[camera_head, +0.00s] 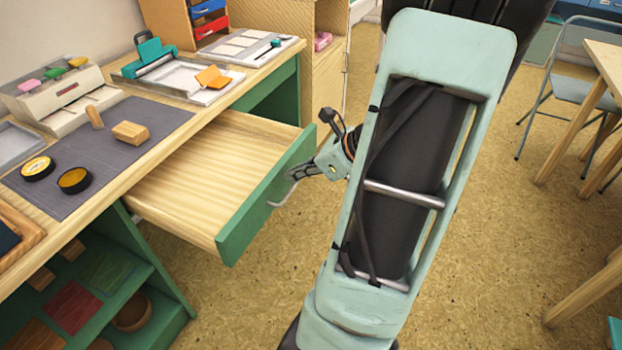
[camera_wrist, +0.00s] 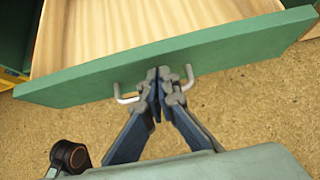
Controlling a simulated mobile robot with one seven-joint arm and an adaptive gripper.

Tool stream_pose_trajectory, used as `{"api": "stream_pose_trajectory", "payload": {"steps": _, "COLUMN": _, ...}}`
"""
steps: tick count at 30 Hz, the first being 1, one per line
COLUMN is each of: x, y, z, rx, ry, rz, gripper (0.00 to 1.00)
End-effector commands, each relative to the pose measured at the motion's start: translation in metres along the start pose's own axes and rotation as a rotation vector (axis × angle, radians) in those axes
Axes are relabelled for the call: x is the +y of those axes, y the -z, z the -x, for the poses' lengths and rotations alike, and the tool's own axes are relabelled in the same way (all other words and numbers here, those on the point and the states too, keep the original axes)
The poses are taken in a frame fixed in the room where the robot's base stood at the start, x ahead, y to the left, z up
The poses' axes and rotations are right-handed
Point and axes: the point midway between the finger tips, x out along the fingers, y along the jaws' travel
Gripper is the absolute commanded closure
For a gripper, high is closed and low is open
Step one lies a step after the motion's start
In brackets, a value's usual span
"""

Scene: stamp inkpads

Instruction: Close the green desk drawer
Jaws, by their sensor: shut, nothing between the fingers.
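The green desk drawer (camera_head: 264,190) is pulled well out from under the wooden desk top, and its light wood inside (camera_head: 200,170) looks empty. In the wrist view its green front (camera_wrist: 230,50) runs across the picture, with a silver bar handle (camera_wrist: 126,98) on its outer face. My gripper (camera_wrist: 158,74) is shut and empty, its fingertips at the middle of the handle, close to the front. I cannot tell whether they touch it. In the head view my gripper (camera_head: 290,176) is beside the drawer front, partly hidden by my arm.
The desk top (camera_head: 150,185) holds a grey mat (camera_head: 140,150), round inkpads (camera_head: 75,180), wooden blocks and trays. Open green shelves (camera_head: 150,285) stand below. A chair (camera_head: 575,85) and table (camera_head: 605,60) are at the right. Floor before the drawer is clear.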

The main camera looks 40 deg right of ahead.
Motion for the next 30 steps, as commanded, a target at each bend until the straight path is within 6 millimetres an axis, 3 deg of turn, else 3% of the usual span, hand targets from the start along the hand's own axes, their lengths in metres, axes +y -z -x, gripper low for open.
{"api": "stream_pose_trajectory", "payload": {"steps": 20, "x": 0.001, "y": -0.014, "z": -0.013, "rx": 0.0, "ry": -0.003, "rz": 0.003, "gripper": 1.0}}
{"api": "stream_pose_trajectory", "payload": {"steps": 26, "x": 0.002, "y": -0.04, "z": -0.042, "rx": 0.0, "ry": -0.006, "rz": 0.005, "gripper": 1.0}}
{"api": "stream_pose_trajectory", "payload": {"steps": 30, "x": 0.003, "y": -0.067, "z": -0.071, "rx": -0.001, "ry": -0.007, "rz": 0.006, "gripper": 1.0}}
